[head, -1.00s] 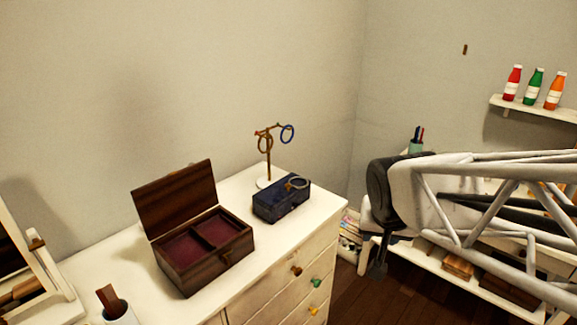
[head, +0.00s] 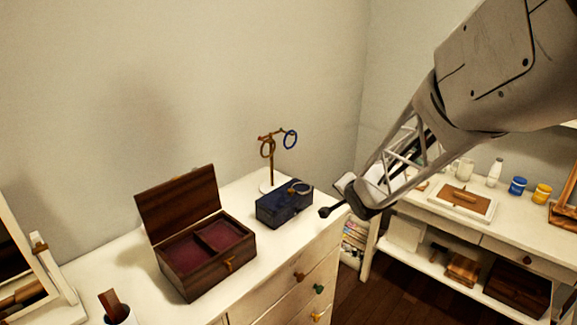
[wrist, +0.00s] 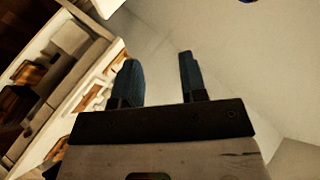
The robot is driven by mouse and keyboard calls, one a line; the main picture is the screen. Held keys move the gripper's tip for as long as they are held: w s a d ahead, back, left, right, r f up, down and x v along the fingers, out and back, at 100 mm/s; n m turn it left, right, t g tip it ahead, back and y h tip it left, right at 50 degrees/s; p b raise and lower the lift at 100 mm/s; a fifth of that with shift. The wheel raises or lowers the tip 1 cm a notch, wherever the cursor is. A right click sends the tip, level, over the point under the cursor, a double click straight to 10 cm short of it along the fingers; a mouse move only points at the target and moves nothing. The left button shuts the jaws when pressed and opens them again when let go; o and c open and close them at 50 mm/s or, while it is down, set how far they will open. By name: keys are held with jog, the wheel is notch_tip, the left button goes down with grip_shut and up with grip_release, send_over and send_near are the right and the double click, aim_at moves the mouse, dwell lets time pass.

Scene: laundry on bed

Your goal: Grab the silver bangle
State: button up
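A silver-grey bangle (head: 301,188) lies on top of the dark blue box (head: 278,208) on the white dresser. A wooden stand (head: 270,158) behind the box carries a brownish bangle (head: 267,148) and a blue bangle (head: 290,140). My gripper (head: 336,207) is just right of the blue box in the head view, near the dresser's edge, apart from the silver bangle. In the wrist view my gripper (wrist: 158,75) shows two dark fingers spread apart with nothing between them. The silver bangle is not visible in the wrist view.
An open wooden jewellery box (head: 207,262) with red lining stands left of the blue box. A white side table (head: 425,208) with small items stands at right.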

aim_at(310, 190)
jog(key=w+a+f+m+t+y, duration=0.2)
jog(key=w+a+f+y, duration=0.2)
jog(key=w+f, duration=0.4)
jog(key=shift+w+f+m+y, duration=0.2)
jog(key=shift+f+m+y, duration=0.25)
jog(key=shift+y, duration=0.45)
jog(key=shift+w+f, duration=0.1)
jog(key=shift+x, duration=1.2)
jog(key=shift+w, duration=0.1)
jog(key=shift+x, duration=2.5)
jog(key=shift+d+f, duration=0.1)
